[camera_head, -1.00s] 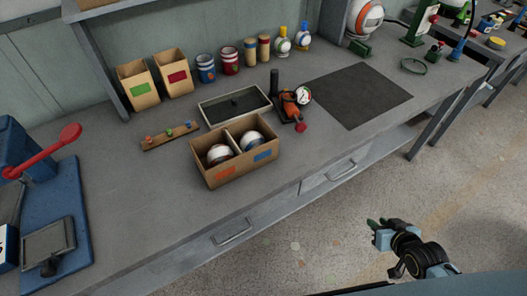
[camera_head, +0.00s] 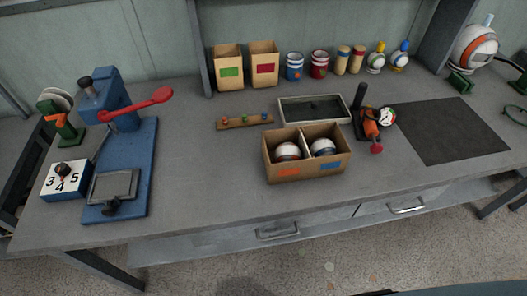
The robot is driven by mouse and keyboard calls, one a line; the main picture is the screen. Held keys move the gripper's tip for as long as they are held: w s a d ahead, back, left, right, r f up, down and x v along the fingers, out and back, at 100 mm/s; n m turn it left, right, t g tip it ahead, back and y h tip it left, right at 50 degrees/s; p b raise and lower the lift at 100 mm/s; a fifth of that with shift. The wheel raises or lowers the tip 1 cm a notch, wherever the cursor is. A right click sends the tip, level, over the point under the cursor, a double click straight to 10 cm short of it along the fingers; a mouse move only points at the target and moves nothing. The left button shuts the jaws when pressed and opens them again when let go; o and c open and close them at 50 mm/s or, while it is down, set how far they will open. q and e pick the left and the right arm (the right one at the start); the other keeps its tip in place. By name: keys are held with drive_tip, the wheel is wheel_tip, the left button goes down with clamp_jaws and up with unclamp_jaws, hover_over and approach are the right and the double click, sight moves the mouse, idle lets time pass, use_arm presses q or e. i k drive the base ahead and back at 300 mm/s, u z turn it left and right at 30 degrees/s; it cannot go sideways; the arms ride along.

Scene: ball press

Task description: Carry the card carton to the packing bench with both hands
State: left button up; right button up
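The open card carton (camera_head: 306,170) stands on the grey workbench (camera_head: 205,190), right of the middle. It has two compartments with a divider between them. A ball with a dark reddish band (camera_head: 287,151) sits in the left compartment and a ball with a blue band (camera_head: 322,148) in the right one. An orange mark and a blue mark show on its front. Neither of my grippers shows in this view, and nothing is touching the carton. I cannot tell which bench is the packing bench.
A blue press (camera_head: 122,160) with a red lever stands at the left, beside a numbered block (camera_head: 64,181). A shallow tray (camera_head: 315,109) is behind the carton, and a gauge tool (camera_head: 373,120) is to its right. A dark mat (camera_head: 440,130) lies clear. Bench top left of the carton is free.

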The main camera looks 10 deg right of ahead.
sight(446, 126)
drive_tip(key=u, duration=1.65)
drive_tip(key=k, duration=0.95)
drive_tip(key=z, duration=1.6)
drive_tip(key=i, duration=0.5)
drive_tip(key=u, duration=0.05)
